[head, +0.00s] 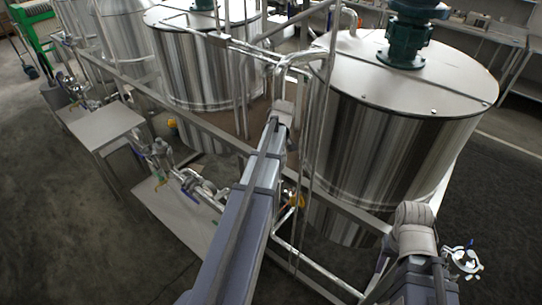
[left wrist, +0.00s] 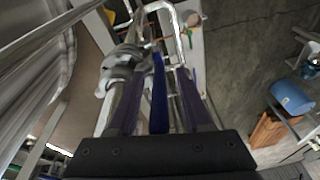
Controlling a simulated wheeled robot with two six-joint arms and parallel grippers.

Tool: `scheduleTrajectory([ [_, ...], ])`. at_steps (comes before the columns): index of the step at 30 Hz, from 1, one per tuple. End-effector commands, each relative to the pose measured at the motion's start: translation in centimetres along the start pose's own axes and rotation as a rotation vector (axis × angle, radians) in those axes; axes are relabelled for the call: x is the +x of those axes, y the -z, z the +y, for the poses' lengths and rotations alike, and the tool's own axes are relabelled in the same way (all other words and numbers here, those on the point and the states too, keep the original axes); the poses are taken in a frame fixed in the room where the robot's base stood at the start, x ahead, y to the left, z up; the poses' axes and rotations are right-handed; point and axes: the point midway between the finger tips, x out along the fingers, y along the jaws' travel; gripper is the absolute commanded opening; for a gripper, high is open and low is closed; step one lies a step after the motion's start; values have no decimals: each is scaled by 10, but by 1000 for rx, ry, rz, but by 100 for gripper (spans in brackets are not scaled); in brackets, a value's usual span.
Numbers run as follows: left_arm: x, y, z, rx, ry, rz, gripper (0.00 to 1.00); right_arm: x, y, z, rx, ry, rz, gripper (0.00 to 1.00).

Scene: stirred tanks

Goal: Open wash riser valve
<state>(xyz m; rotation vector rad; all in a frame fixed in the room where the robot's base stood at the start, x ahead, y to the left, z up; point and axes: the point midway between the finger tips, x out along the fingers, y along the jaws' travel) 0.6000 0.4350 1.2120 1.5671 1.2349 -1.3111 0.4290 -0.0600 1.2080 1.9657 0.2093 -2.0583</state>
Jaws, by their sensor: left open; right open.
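A long blue lever (left wrist: 158,95) lies lengthwise between the two dark fingers of my left gripper (left wrist: 166,68) in the left wrist view. That gripper is open, and I cannot tell whether a finger touches the lever. A steel pipe with a clamped fitting (left wrist: 118,68) runs beside the left finger. In the head view my left arm reaches up to the steel pipework between the tanks, and its fingers are hidden there. The wash riser seems to be the thin upright pipe (head: 322,95). My right gripper (head: 413,222) is open at the lower right, and its fingertips are hard to make out.
A large steel tank (head: 390,130) stands at the right, with another tank (head: 205,70) behind to the left. Low pipework with valves (head: 195,187) runs at the left. A metal frame rail crosses between arm and tanks. A blue-handled fitting (head: 463,262) sits at the lower right.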

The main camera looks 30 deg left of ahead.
Motion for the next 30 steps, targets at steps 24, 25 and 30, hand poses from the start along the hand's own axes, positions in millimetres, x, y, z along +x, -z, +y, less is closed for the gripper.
scheduleTrajectory([
  [24, 20, -40, 8, 4, 103, 518, 50, 80, 5, -7, 0, 0, 0, 50],
  [25, 21, -42, 8, 4, 107, 540, 50, 85, 5, -8, 0, 0, 0, 50],
  [30, 26, -48, 10, 4, 130, 663, 50, 111, 7, -10, 0, 0, 0, 50],
])
